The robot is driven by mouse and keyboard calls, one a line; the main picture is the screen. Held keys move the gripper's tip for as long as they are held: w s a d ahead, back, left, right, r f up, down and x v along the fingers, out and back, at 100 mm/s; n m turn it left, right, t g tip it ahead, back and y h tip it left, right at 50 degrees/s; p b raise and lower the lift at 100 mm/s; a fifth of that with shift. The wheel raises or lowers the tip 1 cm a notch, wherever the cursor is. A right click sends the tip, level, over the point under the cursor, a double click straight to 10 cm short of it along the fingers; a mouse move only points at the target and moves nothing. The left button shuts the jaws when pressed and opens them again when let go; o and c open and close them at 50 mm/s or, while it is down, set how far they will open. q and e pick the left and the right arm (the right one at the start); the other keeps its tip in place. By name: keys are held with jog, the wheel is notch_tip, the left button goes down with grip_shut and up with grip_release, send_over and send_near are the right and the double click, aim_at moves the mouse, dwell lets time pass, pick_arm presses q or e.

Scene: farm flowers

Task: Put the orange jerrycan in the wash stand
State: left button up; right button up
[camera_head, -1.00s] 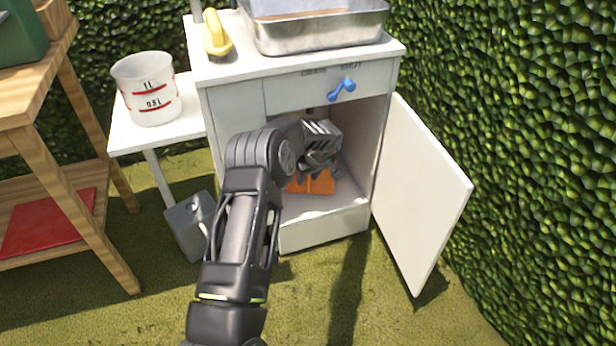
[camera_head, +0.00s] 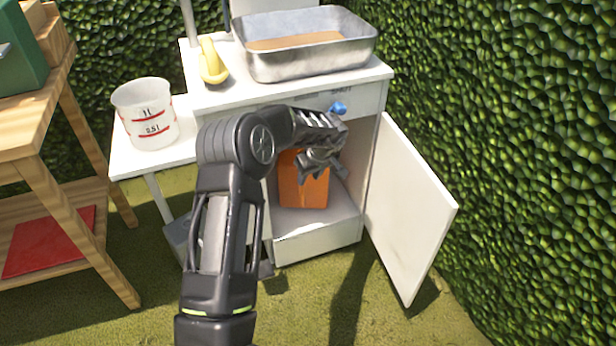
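The orange jerrycan (camera_head: 303,190) stands upright on the floor of the wash stand's open cupboard, toward its left side. The wash stand (camera_head: 335,226) is a white cabinet. My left gripper (camera_head: 322,172) is at the cupboard opening, above and in front of the jerrycan's top right. Its fingers look spread, with nothing seen between them. My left arm hides the jerrycan's upper left and the cabinet's left front. My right gripper is out of view.
The white cupboard door (camera_head: 410,210) stands wide open at the right, near the hedge (camera_head: 520,150). A metal basin (camera_head: 305,60) and a yellow object (camera_head: 212,66) are on top. A measuring bucket (camera_head: 146,118) stands on the left side shelf. A blue knob (camera_head: 339,108) sticks out above.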

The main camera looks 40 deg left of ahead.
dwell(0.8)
pick_arm(q)
jog(key=s+d+f+m+t+h, duration=0.1)
jog(key=s+d+f+m+t, duration=0.2)
jog(key=d+f, duration=0.45)
jog(key=s+d+f+m, duration=0.3)
jog(key=s+d+f, duration=0.2)
jog(key=d+f, duration=0.3)
jog(key=s+d+f+m+g+h, duration=0.1)
jog(key=s+d+m+h, duration=0.1)
jog(key=s+d, duration=0.8)
jog(key=s+d+f+m+g+h, duration=0.2)
jog(key=s+d+h, duration=0.3)
jog(key=s+d, duration=0.5)
jog(key=s, duration=0.4)
jog(key=shift+m+g, duration=0.3)
jog(key=shift+s, duration=0.1)
